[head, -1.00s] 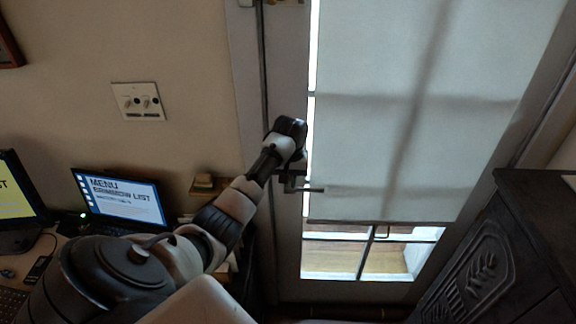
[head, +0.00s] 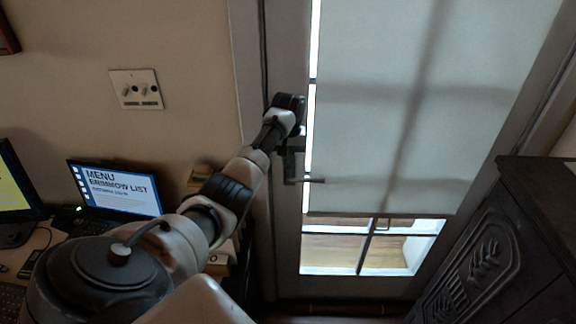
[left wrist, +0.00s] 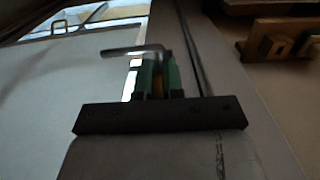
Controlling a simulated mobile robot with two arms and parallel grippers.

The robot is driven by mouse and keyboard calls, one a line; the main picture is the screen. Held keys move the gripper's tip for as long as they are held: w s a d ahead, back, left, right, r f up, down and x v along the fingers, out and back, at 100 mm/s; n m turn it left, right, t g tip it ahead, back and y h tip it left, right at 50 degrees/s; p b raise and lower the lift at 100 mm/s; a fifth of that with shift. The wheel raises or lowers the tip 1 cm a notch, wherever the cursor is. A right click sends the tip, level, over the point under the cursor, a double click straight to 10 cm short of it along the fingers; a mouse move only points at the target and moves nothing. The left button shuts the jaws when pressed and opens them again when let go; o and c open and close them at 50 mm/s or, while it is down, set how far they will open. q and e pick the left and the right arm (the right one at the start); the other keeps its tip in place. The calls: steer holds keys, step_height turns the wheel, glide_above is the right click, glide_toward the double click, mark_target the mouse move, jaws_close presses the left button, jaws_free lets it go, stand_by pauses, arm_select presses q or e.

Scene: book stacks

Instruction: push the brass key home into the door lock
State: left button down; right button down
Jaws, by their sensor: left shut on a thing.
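The door (head: 287,235) stands ahead with a lever handle (head: 312,181) on a dark lock plate (head: 290,168). My left gripper (head: 295,138) is at the door's left edge, just above the handle. In the left wrist view its green fingers (left wrist: 158,76) are shut on a narrow brass-coloured strip, the brass key (left wrist: 158,87). The handle (left wrist: 135,50) shows just beyond the fingers there. The keyhole and the key's tip are hidden, so I cannot tell how deep the key sits. My right gripper is out of view.
A desk at left holds a laptop (head: 115,189) and a monitor (head: 15,185). A dark carved cabinet (head: 500,240) stands at right. The space before the door's blind (head: 440,110) is clear.

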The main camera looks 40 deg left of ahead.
arm_select(q)
steer(key=shift+w+a, duration=0.2)
steer(key=shift+w, duration=0.05)
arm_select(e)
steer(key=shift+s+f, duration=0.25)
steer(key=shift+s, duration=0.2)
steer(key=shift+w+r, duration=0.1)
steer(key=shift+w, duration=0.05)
arm_select(q)
steer(key=shift+r, duration=0.1)
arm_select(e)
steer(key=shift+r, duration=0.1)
arm_select(q)
steer(key=shift+p, duration=0.5)
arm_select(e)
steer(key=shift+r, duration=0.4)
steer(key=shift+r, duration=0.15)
arm_select(q)
steer(key=shift+p, duration=0.5)
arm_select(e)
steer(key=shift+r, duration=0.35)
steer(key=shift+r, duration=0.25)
arm_select(q)
steer(key=shift+p, duration=0.5)
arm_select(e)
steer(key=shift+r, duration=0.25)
